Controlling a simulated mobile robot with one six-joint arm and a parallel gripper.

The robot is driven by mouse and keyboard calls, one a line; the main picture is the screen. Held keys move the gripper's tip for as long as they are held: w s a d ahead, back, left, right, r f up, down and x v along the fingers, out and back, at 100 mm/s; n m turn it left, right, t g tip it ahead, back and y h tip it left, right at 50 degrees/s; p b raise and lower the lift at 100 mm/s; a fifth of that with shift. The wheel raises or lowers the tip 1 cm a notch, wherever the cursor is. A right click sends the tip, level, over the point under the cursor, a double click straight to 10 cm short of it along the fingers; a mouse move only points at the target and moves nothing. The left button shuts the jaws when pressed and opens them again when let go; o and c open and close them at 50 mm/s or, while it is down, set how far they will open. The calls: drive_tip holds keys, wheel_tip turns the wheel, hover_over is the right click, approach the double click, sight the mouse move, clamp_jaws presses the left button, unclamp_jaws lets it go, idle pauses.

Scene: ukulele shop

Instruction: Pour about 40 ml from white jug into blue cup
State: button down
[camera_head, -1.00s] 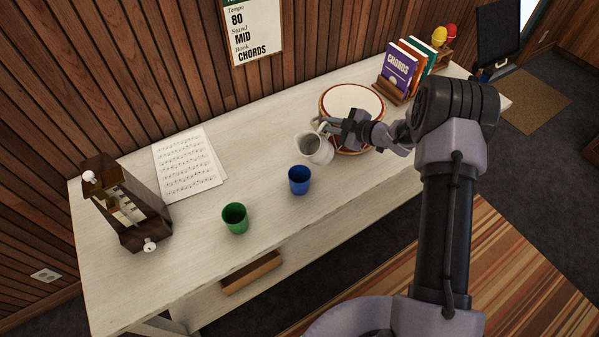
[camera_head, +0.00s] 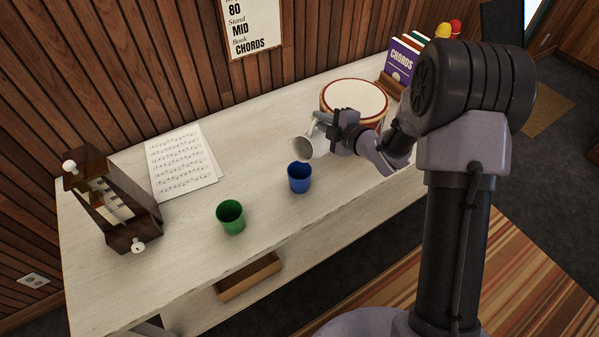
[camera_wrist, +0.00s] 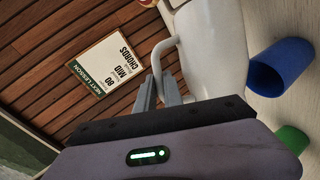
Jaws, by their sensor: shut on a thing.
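The white jug (camera_head: 304,147) is tilted strongly to the left, with its open mouth facing the camera side. My gripper (camera_head: 328,122) is shut on its handle; the wrist view shows the fingers (camera_wrist: 163,90) at the handle beside the white jug body (camera_wrist: 212,45). The blue cup (camera_head: 299,178) stands upright on the table just below the jug's mouth in the head view. It also shows in the wrist view (camera_wrist: 281,68). The jug appears above the cup and apart from it. No stream of liquid is visible, and I cannot see the liquid level in the cup.
A green cup (camera_head: 231,218) stands left of the blue cup. A drum (camera_head: 355,98) sits behind my gripper. Books (camera_head: 402,62) stand at the back right. The table (camera_head: 250,140) is clear between the sheets and the drum.

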drive_tip(key=shift+s+a+r+n, duration=0.25)
drive_tip(key=shift+s+r+n, duration=0.05)
drive_tip(key=shift+s+r+t, duration=0.1)
drive_tip(key=shift+r+t, duration=0.05)
drive_tip(key=shift+t, duration=0.15)
drive_tip(key=shift+s+a+n+b, duration=0.15)
drive_tip(key=shift+n+b, duration=0.15)
drive_tip(key=shift+b, duration=0.7)
drive_tip(key=shift+w, duration=0.3)
drive_tip(key=shift+b, duration=0.85)
drive_tip(key=shift+w+d, duration=0.3)
drive_tip(key=shift+w, duration=0.05)
drive_tip(key=shift+n+t+b, duration=0.3)
drive_tip(key=shift+b, duration=0.25)
